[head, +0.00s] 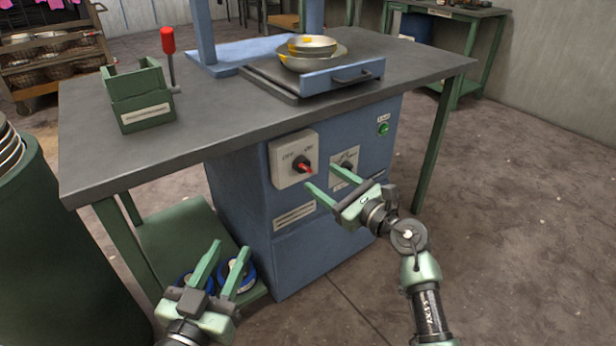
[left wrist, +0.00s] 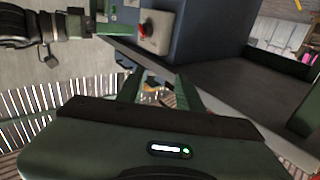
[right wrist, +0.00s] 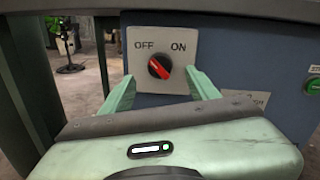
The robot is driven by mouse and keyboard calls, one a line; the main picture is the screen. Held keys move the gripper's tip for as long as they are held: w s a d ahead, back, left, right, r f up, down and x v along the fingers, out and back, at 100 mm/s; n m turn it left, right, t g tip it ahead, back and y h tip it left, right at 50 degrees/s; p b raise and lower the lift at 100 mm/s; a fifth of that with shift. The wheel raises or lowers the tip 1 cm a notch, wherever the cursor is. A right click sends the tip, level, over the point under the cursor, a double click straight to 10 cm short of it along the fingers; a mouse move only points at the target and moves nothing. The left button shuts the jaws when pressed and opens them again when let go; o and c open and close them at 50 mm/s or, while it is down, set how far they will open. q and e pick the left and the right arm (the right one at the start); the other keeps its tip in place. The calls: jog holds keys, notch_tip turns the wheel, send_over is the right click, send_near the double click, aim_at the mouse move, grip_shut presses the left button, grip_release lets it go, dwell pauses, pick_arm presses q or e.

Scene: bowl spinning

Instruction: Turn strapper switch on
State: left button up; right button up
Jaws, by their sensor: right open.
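The strapper switch is a black knob with a red pointer (head: 303,167) on a light grey plate marked OFF and ON, on the blue cabinet front. In the right wrist view the red pointer (right wrist: 159,68) slants from upper left to lower right, its upper end toward OFF. My right gripper (head: 320,177) is open and empty in front of the plate, its fingers framing the knob from below without visible contact. My left gripper (head: 230,247) is open and empty, low and left of the cabinet. The switch (left wrist: 147,31) also shows in the left wrist view.
The grey tabletop (head: 215,118) overhangs the switch. A second switch plate (head: 345,160) and a green button (head: 383,129) are to its right. A green box (head: 139,97), a red-knobbed lever (head: 168,41) and metal bowls (head: 312,49) are on top. Blue spools (head: 238,271) lie on the lower shelf.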

aim_at(308, 168)
jog(key=b+x, duration=0.1)
jog(key=x, duration=0.5)
jog(key=shift+w+a+b, duration=0.1)
jog(key=shift+b, duration=0.25)
pick_arm(q)
notch_tip(308, 168, up, 8)
jog(key=s+t+h, duration=0.1)
jog(key=s+t, duration=0.1)
jog(key=t, duration=0.3)
jog(key=shift+d+h, duration=0.35)
jog(key=shift+h, duration=0.05)
pick_arm(e)
jog(key=shift+w+a, duration=0.15)
pick_arm(q)
jog(key=shift+r, duration=0.1)
pick_arm(e)
grip_shut()
